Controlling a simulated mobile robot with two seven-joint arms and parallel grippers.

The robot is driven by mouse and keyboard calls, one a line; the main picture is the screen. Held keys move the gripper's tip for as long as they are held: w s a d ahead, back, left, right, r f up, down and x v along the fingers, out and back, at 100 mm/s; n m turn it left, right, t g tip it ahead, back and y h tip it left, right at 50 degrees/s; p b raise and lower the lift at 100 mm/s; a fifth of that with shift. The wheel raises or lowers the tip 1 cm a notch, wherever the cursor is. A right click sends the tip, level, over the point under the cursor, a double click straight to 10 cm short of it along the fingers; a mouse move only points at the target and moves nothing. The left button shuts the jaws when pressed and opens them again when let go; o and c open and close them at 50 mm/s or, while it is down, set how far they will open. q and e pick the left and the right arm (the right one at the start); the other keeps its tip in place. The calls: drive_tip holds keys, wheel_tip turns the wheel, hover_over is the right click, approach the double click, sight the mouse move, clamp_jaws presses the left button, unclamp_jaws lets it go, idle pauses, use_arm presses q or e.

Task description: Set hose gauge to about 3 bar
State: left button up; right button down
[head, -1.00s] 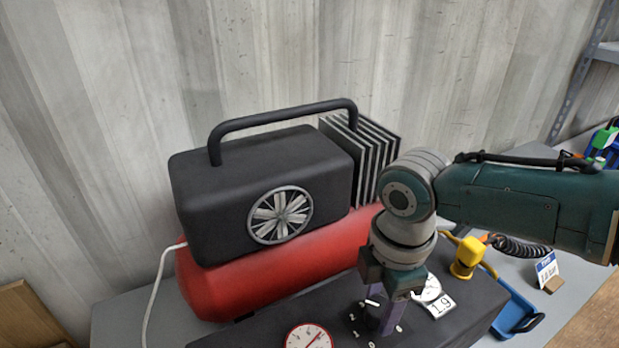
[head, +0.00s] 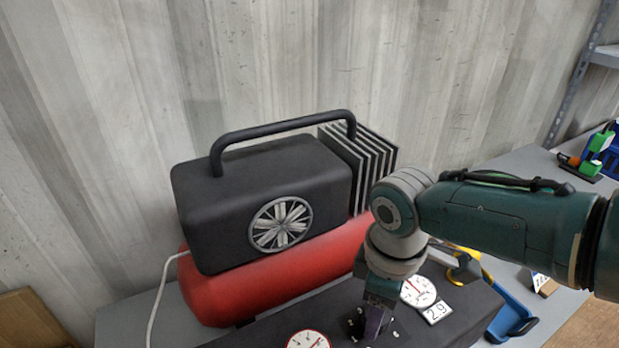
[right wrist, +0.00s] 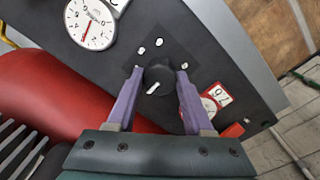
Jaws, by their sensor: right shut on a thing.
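My right gripper (head: 372,328) points down at the compressor's dark panel and is shut on a black knob (right wrist: 158,80) with a white pointer mark. In the right wrist view, its purple fingers sit on both sides of the knob. White marks ring the knob. A round white gauge (head: 418,292) with a red needle stands beside it, and its number card (head: 437,312) reads 2.9. The gauge also shows at the top left in the right wrist view (right wrist: 90,24). My left gripper is in neither view.
A red-rimmed gauge (head: 308,341) sits left of the knob, partly cut off. The black motor housing (head: 262,200) and red tank (head: 275,277) stand behind the panel.

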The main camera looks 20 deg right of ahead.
idle(0.4)
drive_tip(key=shift+c, duration=1.4)
unclamp_jaws()
drive_tip(key=shift+r, duration=0.1)
drive_tip(key=shift+r, duration=0.3)
wheel_tip(320, 180, up, 8)
drive_tip(key=p, duration=0.3)
drive_tip(key=shift+a+r, duration=0.1)
drive_tip(key=shift+r, duration=0.05)
drive_tip(key=shift+s+r, duration=0.1)
drive_tip(key=shift+r, duration=0.35)
